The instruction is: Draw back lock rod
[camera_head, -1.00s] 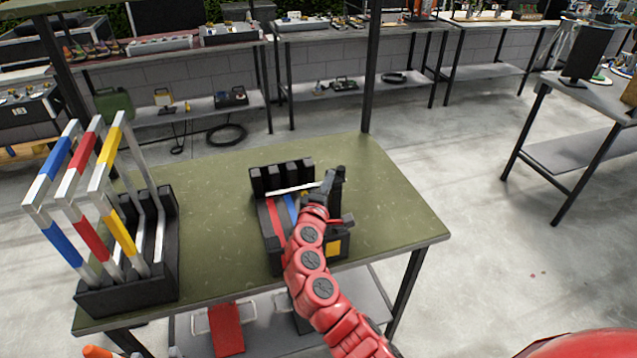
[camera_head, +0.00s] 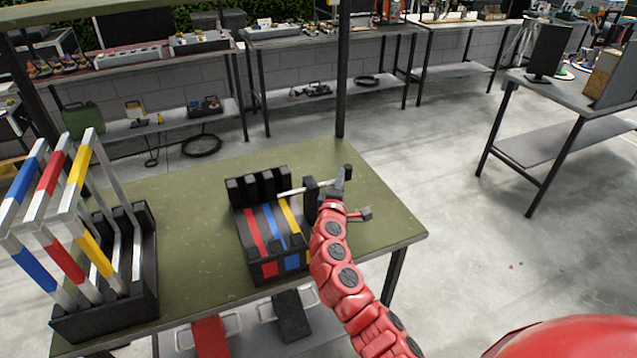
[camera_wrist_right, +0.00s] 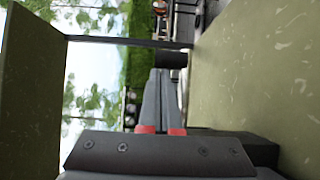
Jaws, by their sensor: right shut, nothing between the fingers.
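The lock rod (camera_head: 302,190) is a thin pale bar at the right end of the black slotted block (camera_head: 258,186) on the green table. It runs right through a black upright plate (camera_head: 311,195) towards a dark knob (camera_head: 347,172). My right gripper (camera_head: 338,186) is beside the rod's right end and looks shut and empty. Its fingers (camera_wrist_right: 160,100) lie close together in the wrist view, near a dark cylinder (camera_wrist_right: 172,60) that may be the knob. Whether they touch it I cannot tell. My left gripper is not in view.
The block has red, blue and yellow strips (camera_head: 270,235). A black rack (camera_head: 105,310) with coloured-banded frames (camera_head: 72,185) stands at left on the green table (camera_head: 190,195). The table's right side is clear. Other tables stand behind and at right.

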